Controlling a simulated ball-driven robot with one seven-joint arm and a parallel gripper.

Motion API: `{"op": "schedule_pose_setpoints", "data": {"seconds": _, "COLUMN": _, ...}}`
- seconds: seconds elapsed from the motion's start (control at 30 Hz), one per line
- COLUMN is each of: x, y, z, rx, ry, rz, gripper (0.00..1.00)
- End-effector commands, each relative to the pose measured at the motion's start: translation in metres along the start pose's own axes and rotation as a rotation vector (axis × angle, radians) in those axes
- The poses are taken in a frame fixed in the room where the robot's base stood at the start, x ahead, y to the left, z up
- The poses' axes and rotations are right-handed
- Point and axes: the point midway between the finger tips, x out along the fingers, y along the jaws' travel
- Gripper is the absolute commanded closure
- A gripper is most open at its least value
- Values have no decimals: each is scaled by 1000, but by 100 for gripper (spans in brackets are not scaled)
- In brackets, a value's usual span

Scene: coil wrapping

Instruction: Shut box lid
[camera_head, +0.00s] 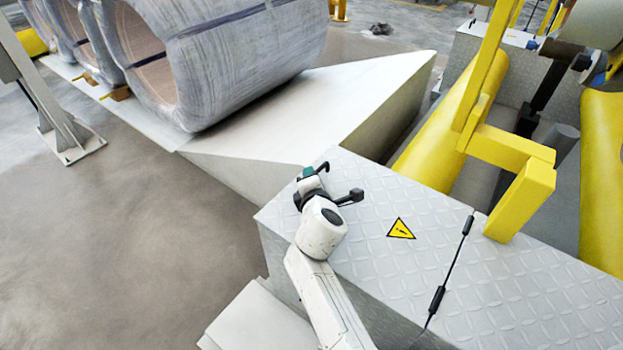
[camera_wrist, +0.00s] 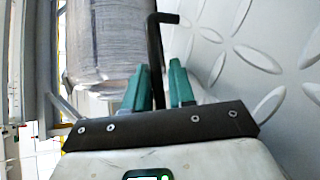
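The box is a long grey tread-plate case. Its lid (camera_head: 390,239) carries a yellow warning triangle and lies about flat, level with the top beyond the seam. Two black hinges mark that seam on the right. My gripper (camera_head: 309,178) is at the lid's far left edge, by a black bent handle. In the wrist view, the handle (camera_wrist: 155,45) runs down between the green fingers of my gripper (camera_wrist: 160,84). The fingers stand apart, one on each side of the bar. Whether they press on it cannot be told. The plate surface is close on the right of that view.
A wrapped coil (camera_head: 230,65) rests on a pale sloped block (camera_head: 300,125) beyond the box. Yellow frame bars (camera_head: 515,165) stand over the box's right part. A grey post (camera_head: 45,115) stands at the left. The floor (camera_head: 130,215) between is clear.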

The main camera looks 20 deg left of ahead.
Motion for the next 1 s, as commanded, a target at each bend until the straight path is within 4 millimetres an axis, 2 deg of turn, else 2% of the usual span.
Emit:
{"op": "schedule_pose_setpoints", "data": {"seconds": 0.17, "x": -7, "y": 0, "z": 2, "rx": 1, "ry": -2, "rz": -3, "gripper": 77}}
{"op": "schedule_pose_setpoints", "data": {"seconds": 0.27, "x": -18, "y": 2, "z": 3, "rx": 2, "ry": -2, "rz": -3, "gripper": 77}}
{"op": "schedule_pose_setpoints", "data": {"seconds": 0.7, "x": -90, "y": 3, "z": -1, "rx": 1, "ry": 3, "rz": -1, "gripper": 77}}
{"op": "schedule_pose_setpoints", "data": {"seconds": 0.83, "x": -101, "y": 2, "z": -2, "rx": -1, "ry": 3, "rz": 0, "gripper": 77}}
{"op": "schedule_pose_setpoints", "data": {"seconds": 1.0, "x": -107, "y": 1, "z": -3, "rx": -1, "ry": 3, "rz": 1, "gripper": 77}}
